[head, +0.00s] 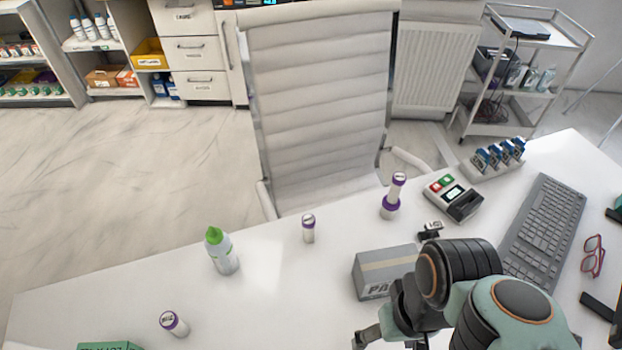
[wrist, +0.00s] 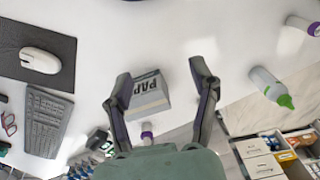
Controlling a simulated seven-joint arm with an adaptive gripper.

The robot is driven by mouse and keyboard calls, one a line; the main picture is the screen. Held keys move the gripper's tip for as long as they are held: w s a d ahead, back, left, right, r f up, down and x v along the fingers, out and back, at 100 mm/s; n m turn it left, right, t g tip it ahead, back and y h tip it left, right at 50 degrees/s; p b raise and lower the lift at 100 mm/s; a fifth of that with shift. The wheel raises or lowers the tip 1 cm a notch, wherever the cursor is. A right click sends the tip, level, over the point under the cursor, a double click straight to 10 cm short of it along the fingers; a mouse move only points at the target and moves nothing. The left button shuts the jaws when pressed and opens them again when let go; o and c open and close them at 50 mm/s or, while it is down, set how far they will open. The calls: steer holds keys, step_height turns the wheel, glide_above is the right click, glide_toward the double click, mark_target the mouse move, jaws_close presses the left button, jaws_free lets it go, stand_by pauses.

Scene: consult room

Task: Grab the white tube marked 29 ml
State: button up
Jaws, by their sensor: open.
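White tubes with purple bands or caps stand on the white desk in the head view: one (head: 308,229) near the middle, one (head: 174,324) at the lower left, and a taller purple-and-white stack or overlapping pair (head: 397,188) behind the grey box. The volume marks are too small to read, so I cannot tell which is 29 ml. My gripper (wrist: 160,78) is open and empty, above the desk by the box. In the wrist view, a purple-banded tube (wrist: 147,132) shows beyond the box, and another tube (wrist: 302,25) lies at the upper right edge of the picture.
The grey box (head: 384,271) stands close by my gripper. A green-capped bottle (head: 221,252) stands to the left. A small device (head: 454,198), a vial rack (head: 495,158) and a keyboard (head: 545,230) take up the right. A chair (head: 320,100) is behind the desk. The desk's left-middle is mostly clear.

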steer(key=w+r+n+t, duration=0.3)
steer(key=w+r+n, duration=0.3)
steer(key=w+n, duration=0.8)
steer(key=n+g, duration=0.1)
steer(key=n, duration=1.4)
glide_above(308, 231)
steer(key=w+d, duration=0.2)
steer(key=w, duration=0.2)
step_height(308, 231, down, 16)
steer(key=shift+g+h, duration=0.4)
steer(key=shift+g, duration=0.5)
steer(key=s+f, duration=0.1)
steer(key=f, duration=0.1)
steer(key=s+a+f, duration=0.1)
steer(key=f, duration=0.1)
steer(key=a+f, duration=0.1)
steer(key=f, duration=0.1)
steer(key=shift+s+f, duration=0.15)
steer(key=shift+s, duration=0.25)
steer(key=shift+f, duration=3.15)
